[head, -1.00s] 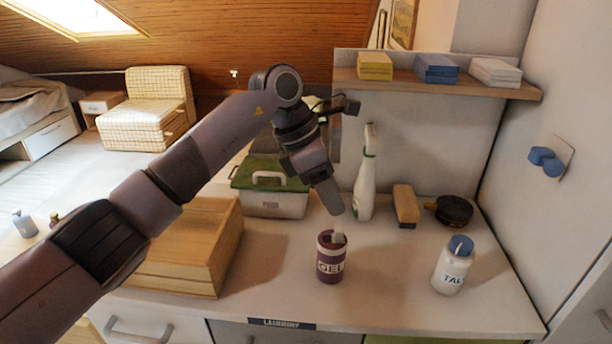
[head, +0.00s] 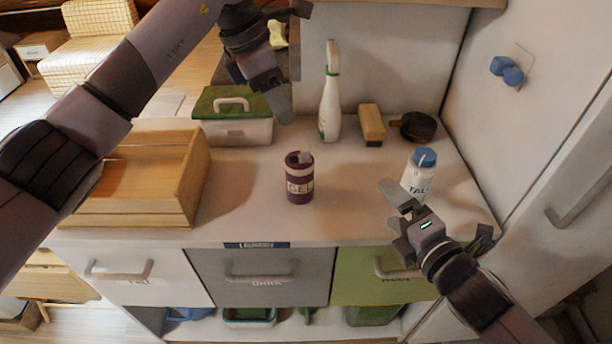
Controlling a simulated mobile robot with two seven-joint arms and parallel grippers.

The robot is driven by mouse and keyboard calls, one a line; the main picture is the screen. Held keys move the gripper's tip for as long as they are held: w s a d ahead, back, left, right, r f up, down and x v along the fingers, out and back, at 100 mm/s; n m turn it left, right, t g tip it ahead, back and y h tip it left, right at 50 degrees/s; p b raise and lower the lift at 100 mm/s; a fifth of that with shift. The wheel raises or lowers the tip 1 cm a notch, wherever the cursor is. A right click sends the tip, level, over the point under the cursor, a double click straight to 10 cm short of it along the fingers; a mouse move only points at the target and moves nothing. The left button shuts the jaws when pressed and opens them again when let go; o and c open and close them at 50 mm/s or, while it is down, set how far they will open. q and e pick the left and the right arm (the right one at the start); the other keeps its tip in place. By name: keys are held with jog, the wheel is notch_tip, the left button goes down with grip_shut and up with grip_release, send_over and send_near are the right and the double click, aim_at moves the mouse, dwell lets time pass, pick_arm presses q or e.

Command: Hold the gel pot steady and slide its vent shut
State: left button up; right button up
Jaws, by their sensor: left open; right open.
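The gel pot (head: 300,187) is a dark purple cylinder with a white band reading GEL. It stands upright on the white counter. A pale tab shows on its top; whether this vent is open or shut is too small to tell. My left gripper (head: 286,106) is open and empty, above and behind the pot, apart from it. My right gripper (head: 393,203) is open and empty, in front of the talc bottle (head: 416,172) and to the right of the gel pot. It hides the bottle's lower part.
A wooden crate (head: 150,185) stands at left on the counter (head: 245,200). Behind are a green-lidded box (head: 235,130), a spray bottle (head: 330,100), a brush (head: 372,125) and a dark round tin (head: 415,127). Free counter surrounds the pot. Drawers (head: 262,277) lie below.

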aim_at(303, 173)
jog(key=w+a+n, duration=0.1)
jog(key=a+n, duration=0.1)
jog(key=w+a+n, duration=0.2)
jog(key=a, duration=0.1)
jog(key=w+a+n, duration=0.1)
jog(key=a+n, duration=0.2)
jog(key=shift+w+a+r+g, duration=0.15)
jog(key=shift+w+a+g, duration=0.1)
jog(key=shift+g, duration=0.15)
jog(key=a+n, duration=0.2)
jog(key=w+a+r+n, duration=0.1)
jog(key=a+n, duration=0.1)
jog(key=w+a+n+h, duration=0.1)
jog(key=a+n, duration=0.1)
jog(key=shift+a+r, duration=0.1)
jog(key=shift+r, duration=0.15)
jog(key=shift+w+a+n+g+h, duration=0.1)
jog(key=shift+a+n+g+h, duration=0.2)
jog(key=shift+h, duration=0.1)
jog(key=shift+x, duration=3.6)
jog(key=shift+f, duration=0.1)
